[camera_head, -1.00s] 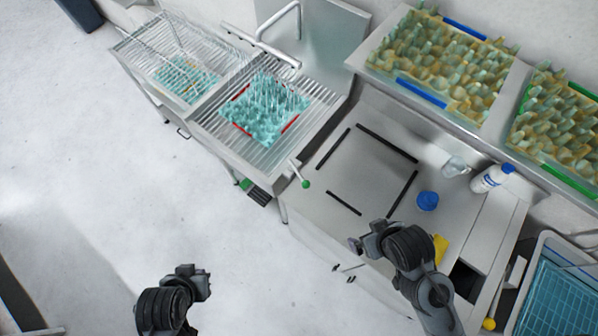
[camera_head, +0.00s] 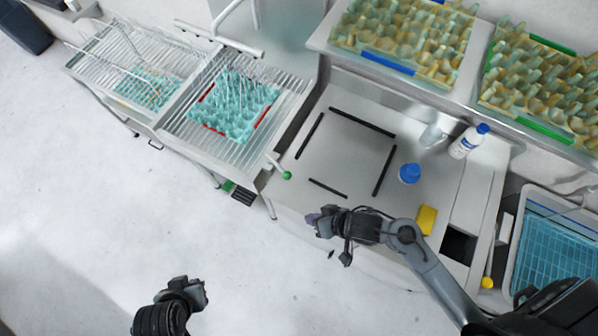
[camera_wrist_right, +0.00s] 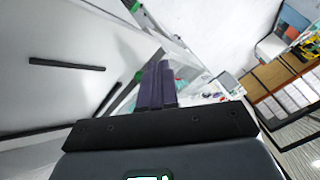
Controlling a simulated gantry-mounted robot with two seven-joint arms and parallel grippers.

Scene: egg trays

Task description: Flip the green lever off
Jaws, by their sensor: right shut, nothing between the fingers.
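The green lever is a thin metal rod with a green ball knob (camera_head: 287,175) at the front edge of the sink unit, beside the metal counter (camera_head: 340,150). The rod points down and right in the head view. My right gripper (camera_head: 312,218) is below and slightly right of the knob, apart from it. Its purple fingers (camera_wrist_right: 157,85) are together and empty in the right wrist view. A small green spot shows beside them there; I cannot tell whether it is the knob. My left gripper (camera_head: 204,292) hangs over the floor at the lower left, its fingers too small to judge.
A teal egg tray (camera_head: 238,105) sits on the sink rack. Black strips, a blue cap (camera_head: 409,173), a white bottle (camera_head: 468,141) and a yellow sponge (camera_head: 426,219) are on the counter. Open floor lies in front.

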